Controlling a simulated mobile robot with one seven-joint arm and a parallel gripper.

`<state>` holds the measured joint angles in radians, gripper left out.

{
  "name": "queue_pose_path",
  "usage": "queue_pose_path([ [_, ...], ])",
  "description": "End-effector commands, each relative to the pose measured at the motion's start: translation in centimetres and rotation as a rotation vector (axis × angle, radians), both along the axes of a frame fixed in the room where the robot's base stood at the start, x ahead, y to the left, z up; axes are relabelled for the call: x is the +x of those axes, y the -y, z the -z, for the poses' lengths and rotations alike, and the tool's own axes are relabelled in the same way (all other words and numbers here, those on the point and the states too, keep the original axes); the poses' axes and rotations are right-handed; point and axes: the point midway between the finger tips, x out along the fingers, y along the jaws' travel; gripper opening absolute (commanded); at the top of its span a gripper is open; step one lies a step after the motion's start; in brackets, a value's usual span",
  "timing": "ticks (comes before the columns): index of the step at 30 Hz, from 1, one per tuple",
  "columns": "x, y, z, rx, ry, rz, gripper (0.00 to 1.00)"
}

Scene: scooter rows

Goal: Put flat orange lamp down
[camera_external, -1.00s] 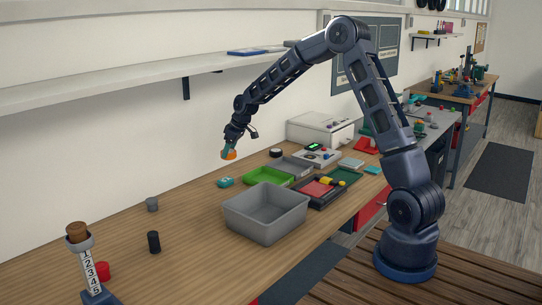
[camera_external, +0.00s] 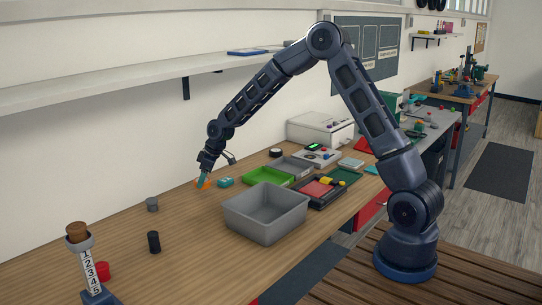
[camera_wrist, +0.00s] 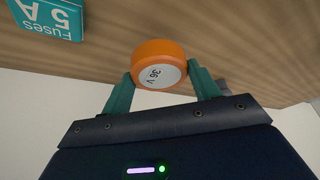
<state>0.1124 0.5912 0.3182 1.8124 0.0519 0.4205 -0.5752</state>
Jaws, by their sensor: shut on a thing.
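The flat orange lamp (camera_wrist: 158,52) is a short orange disc with a pale face marked "36 V". My gripper (camera_wrist: 160,82) is shut on it, with one green finger at each side in the wrist view. In the external view the lamp (camera_external: 203,183) is low over the wooden bench, between the fingertips of my gripper (camera_external: 203,179). I cannot tell whether the lamp touches the bench top. My fingers hide part of it in the external view.
A teal fuse box (camera_external: 225,182) lies close to the right of the lamp; it also shows in the wrist view (camera_wrist: 48,16). A grey bin (camera_external: 266,220) and a green tray (camera_external: 268,177) stand further right. Bench between is clear.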

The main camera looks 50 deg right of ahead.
Motion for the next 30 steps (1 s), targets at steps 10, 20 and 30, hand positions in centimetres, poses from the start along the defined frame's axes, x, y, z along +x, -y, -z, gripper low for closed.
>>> queue_pose_path([
  [10,0.0,0.0,3.6,0.0,0.001,0.001,0.36],
  [20,0.0,0.0,3.9,0.0,0.0,0.001,0.36],
  [30,0.0,0.0,3.9,0.0,0.0,0.001,0.82],
])
